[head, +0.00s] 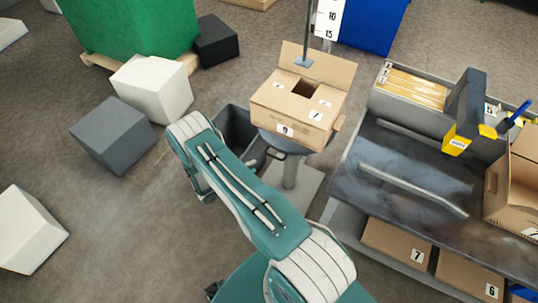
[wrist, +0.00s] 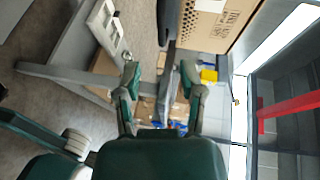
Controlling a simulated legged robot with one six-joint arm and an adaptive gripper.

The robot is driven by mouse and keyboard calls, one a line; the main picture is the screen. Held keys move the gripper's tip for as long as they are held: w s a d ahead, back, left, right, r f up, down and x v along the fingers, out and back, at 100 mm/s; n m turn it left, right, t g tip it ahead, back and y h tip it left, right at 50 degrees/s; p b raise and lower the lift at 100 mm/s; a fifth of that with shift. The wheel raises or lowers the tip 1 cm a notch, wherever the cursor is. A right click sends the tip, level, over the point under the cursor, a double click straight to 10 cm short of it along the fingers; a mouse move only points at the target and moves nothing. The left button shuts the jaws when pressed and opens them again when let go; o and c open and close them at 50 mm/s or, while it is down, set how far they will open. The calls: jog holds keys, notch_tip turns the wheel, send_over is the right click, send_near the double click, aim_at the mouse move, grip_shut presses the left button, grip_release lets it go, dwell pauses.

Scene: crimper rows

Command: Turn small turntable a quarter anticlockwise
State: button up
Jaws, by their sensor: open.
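The small turntable (head: 268,137) is a dark round top on a grey pedestal. A cardboard box (head: 262,115) with number labels and a raised back flap sits on it, hiding most of its top. My arm reaches up left of the turntable in the head view, and my gripper is hidden there. In the wrist view my gripper (wrist: 161,82) is open, with nothing between its two green-grey fingertips. A cardboard box (wrist: 208,22) with dark print shows beyond the fingers at the upper right of that view. I cannot tell how far off it is.
A dark bin (head: 236,130) stands just left of the pedestal. A dark workbench (head: 375,155) is close on the right, with a scanner-like yellow and grey device (head: 464,115) on it. Grey (head: 112,135) and white (head: 150,88) blocks lie on the floor at left.

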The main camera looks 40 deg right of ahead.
aim_at(274, 156)
jog(key=d, duration=0.3)
jog(key=d+f, duration=0.1)
jog(key=d, duration=0.3)
jog(key=d+f, duration=0.1)
jog(key=d, duration=0.2)
jog(key=shift+s+d, duration=0.15)
jog(key=shift+d, duration=0.1)
grip_shut()
